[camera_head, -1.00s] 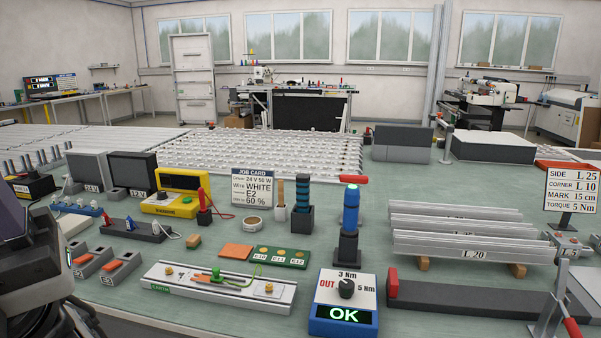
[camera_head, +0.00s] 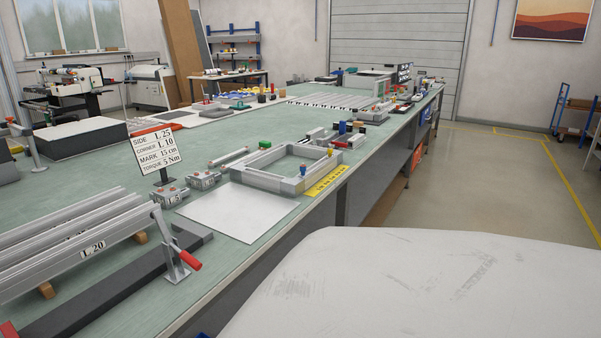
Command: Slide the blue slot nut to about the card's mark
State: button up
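The card (camera_head: 156,147) stands on a post at the left middle of the bench and reads SIDE L 25, CORNER L 10, MARK 15 cm, TORQUE 5 Nm. Right of it lies a grey rectangular frame of profiles (camera_head: 262,176). A yellow strip with markings (camera_head: 326,181), like a scale, runs along its near right side. My gripper is not in view.
A pale flat sheet (camera_head: 238,211) lies in front of the frame. Small blocks marked L (camera_head: 171,196) stand left of it. L 20 profiles (camera_head: 75,240) and a clamp with a red handle (camera_head: 178,255) are at the lower left. Open floor (camera_head: 480,180) lies right of the bench.

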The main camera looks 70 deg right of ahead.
aim_at(302, 167)
jog(key=z, duration=2)
